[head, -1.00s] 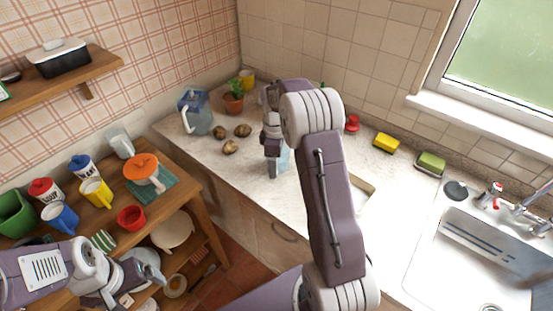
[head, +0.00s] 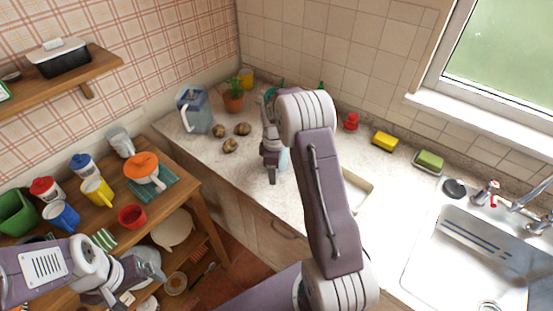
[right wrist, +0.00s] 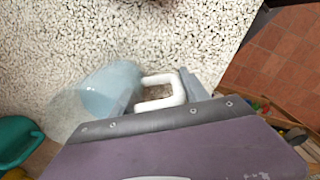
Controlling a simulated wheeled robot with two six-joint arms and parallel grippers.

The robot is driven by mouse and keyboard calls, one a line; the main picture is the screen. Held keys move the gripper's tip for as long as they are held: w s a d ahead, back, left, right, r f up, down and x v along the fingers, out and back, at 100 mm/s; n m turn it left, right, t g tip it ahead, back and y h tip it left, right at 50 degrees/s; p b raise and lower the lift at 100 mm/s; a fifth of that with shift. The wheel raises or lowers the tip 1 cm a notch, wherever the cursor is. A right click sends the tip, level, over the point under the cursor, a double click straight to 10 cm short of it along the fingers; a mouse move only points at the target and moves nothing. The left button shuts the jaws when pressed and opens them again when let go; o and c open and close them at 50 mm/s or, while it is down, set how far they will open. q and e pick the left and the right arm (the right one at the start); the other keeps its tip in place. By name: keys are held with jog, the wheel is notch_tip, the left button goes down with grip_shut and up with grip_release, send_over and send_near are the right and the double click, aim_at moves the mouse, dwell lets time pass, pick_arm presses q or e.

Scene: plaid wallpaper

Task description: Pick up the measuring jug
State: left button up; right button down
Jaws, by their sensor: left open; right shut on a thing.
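The measuring jug (right wrist: 112,88) is pale blue and see-through, with a white loop handle (right wrist: 160,92). In the right wrist view it is over the speckled counter, and my right gripper (right wrist: 160,84) is shut on the handle. In the head view a pale blue part of the jug (head: 284,158) shows behind my right gripper (head: 271,172); my arm hides most of it. Whether it touches the counter cannot be told. My left gripper (head: 138,284) is open and empty at the lower left, beside the wooden table.
A filter pitcher (head: 193,112), brown round items (head: 230,145) and a potted plant (head: 233,101) stand left on the counter (head: 240,172). A teal item (right wrist: 17,138) lies near the jug. A sink (head: 465,262) is at right. The wooden table (head: 192,192) holds mugs and an orange-lidded pot (head: 144,168).

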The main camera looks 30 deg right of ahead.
jog(key=shift+r, duration=0.1)
jog(key=shift+w+r, duration=0.1)
jog(key=shift+r, duration=0.35)
notch_tip(320, 180, up, 3)
jog(key=shift+f, duration=0.15)
jog(key=s+d+r+b, duration=0.2)
jog(key=s+d+r, duration=0.5)
jog(key=s+d, duration=0.1)
jog(key=shift+s, duration=0.25)
jog(key=shift+d+r, duration=0.1)
